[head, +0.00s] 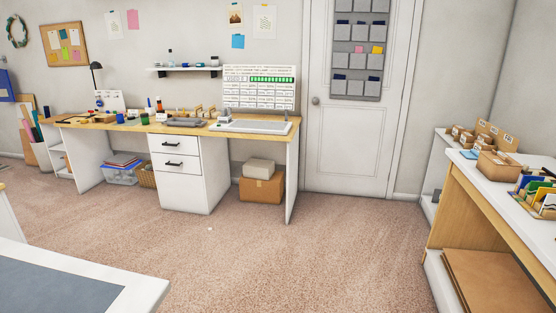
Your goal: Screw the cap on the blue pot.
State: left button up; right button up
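A long wooden-topped desk (190,129) stands against the far wall with many small items on it. A small blue item (144,119) on its left half may be the blue pot, but it is too small to be sure. I cannot make out a cap. Neither of my grippers is in view.
Carpet (210,250) lies open before the desk. A white table with a grey mat (60,285) fills the lower left. A counter (490,170) with small boxes stands right. A closed door (345,150) is at the back.

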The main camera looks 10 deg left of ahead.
aim_at(120, 118)
jog(key=i+l, duration=0.1)
jog(key=i, duration=0.85)
jog(key=i+u, duration=0.1)
jog(key=i, duration=0.9)
jog(key=i+j+u, duration=0.15)
jog(key=i+u, duration=0.65)
jog(key=u, duration=0.15)
jog(key=i+l+u, duration=0.1)
jog(key=i+u, duration=0.35)
jog(key=i+l+u, duration=0.25)
jog(key=u, duration=0.2)
jog(key=i+u, duration=0.5)
jog(key=i, duration=1.3)
jog(key=i+z, duration=0.2)
jog(key=i, duration=0.3)
jog(key=i+z, duration=0.2)
jog(key=i, duration=0.35)
jog(key=i+j+z, duration=0.15)
jog(key=i, duration=0.35)
jog(key=i+j+z, duration=0.2)
jog(key=i, duration=0.35)
jog(key=i+j+z, duration=0.2)
jog(key=i+z, duration=0.25)
jog(key=i+j+z, duration=0.7)
jog(key=z, duration=0.15)
jog(key=i+j+z, duration=0.2)
jog(key=j+z, duration=0.25)
jog(key=j, duration=0.2)
jog(key=j+z, duration=0.15)
jog(key=j, duration=1)
